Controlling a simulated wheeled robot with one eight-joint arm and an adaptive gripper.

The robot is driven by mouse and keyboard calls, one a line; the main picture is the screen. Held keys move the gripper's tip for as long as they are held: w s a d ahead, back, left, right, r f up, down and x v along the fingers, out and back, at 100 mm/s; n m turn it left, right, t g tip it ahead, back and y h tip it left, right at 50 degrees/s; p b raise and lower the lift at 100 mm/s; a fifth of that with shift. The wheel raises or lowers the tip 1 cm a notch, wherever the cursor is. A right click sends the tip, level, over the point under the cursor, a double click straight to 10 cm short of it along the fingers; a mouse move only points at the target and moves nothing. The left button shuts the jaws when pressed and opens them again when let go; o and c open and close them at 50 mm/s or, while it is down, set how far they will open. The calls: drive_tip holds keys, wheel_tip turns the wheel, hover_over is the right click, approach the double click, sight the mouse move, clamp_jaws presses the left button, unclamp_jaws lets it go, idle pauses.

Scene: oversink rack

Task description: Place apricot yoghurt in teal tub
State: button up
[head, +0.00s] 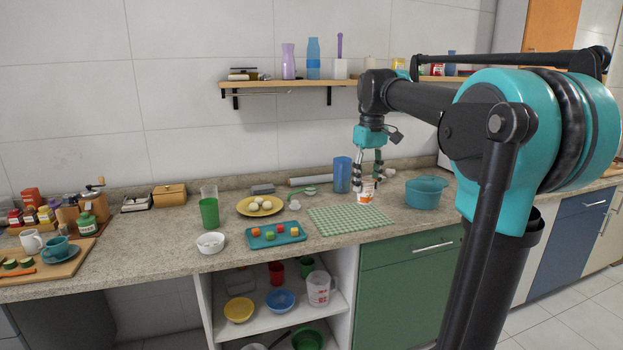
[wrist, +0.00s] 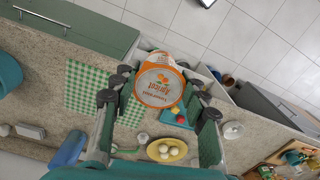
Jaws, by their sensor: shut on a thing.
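The apricot yoghurt (head: 366,193) is a small white cup with orange print. Its orange-and-white lid, marked Apricot, faces the camera in the wrist view (wrist: 159,85). My gripper (head: 368,182) points down with its fingers on either side of the cup, shut on it. In the head view the cup shows just behind the green checked mat; I cannot tell if its base touches the counter. The teal tub (head: 427,193) stands on the counter to the right of the cup, apart from it. Its inside is mostly hidden in the head view.
The green checked mat (head: 350,221) lies in front of the cup. A blue tumbler (head: 342,174) stands close behind left of my gripper. A teal tray (head: 276,236) with small cubes and a yellow plate (head: 260,205) are further left. A wall shelf (head: 290,84) hangs above.

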drive_tip(key=w+d+f+m, duration=0.1)
drive_tip(key=w+f, duration=0.2)
drive_tip(key=f, duration=0.7)
drive_tip(key=w+d+f+m, duration=0.15)
drive_tip(key=w+f, duration=0.25)
drive_tip(key=f, duration=0.7)
drive_tip(key=s+f+m, duration=0.1)
drive_tip(key=s+f, duration=0.1)
drive_tip(key=f, duration=0.8)
drive_tip(key=s+d+f+m, duration=0.1)
drive_tip(key=f+m, duration=0.1)
drive_tip(key=f, duration=0.9)
drive_tip(key=shift+s+d, duration=0.15)
drive_tip(key=shift+s, duration=0.25)
